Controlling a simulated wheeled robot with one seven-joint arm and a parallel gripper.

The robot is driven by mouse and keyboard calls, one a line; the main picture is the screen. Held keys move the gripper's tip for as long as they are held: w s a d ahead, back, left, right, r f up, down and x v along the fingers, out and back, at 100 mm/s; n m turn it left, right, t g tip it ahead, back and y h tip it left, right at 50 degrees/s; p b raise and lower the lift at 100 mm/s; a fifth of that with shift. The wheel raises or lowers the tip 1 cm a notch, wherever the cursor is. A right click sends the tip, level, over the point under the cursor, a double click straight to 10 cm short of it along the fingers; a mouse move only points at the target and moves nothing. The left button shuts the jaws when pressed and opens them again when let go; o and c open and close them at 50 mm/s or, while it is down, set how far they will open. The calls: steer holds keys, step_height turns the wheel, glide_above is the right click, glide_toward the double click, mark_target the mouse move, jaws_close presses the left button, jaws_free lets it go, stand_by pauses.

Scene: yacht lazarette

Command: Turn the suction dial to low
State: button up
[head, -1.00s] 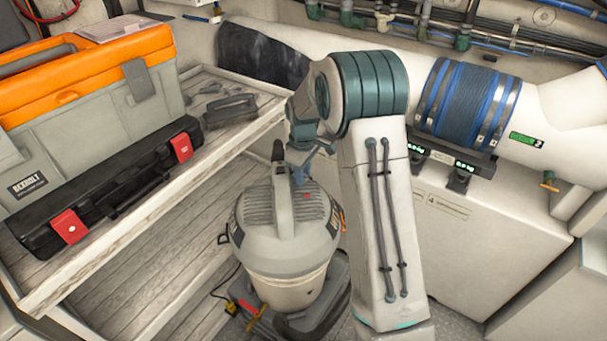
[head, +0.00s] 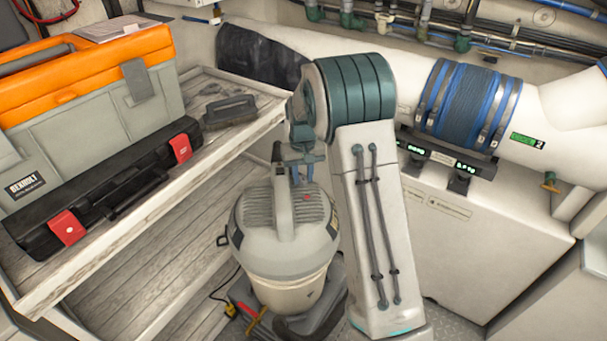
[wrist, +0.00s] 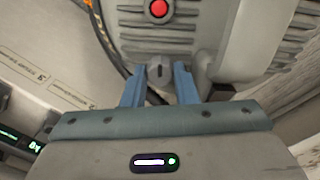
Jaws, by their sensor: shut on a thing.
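The suction dial (wrist: 159,73) is a small grey knob with a dark pointer line, on the ribbed grey lid of the shop vacuum (head: 268,262). In the wrist view the pointer line stands roughly upright in the picture. My gripper (wrist: 160,77) has its two blue fingers on either side of the dial, shut on it. In the head view my gripper (head: 302,176) is at the back of the vacuum's lid, and the dial cannot be made out there. No setting marks around the dial are readable.
A red button (wrist: 159,9) sits on the lid beyond the dial. The vacuum's handle (head: 283,205) rises close beside my gripper. At left, a wooden shelf (head: 150,235) holds an orange-lidded toolbox (head: 95,105), a black case (head: 110,190) and a brush (head: 229,110).

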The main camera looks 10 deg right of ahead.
steer(key=shift+m, duration=0.4)
steer(key=o, duration=1)
steer(key=shift+n, duration=0.3)
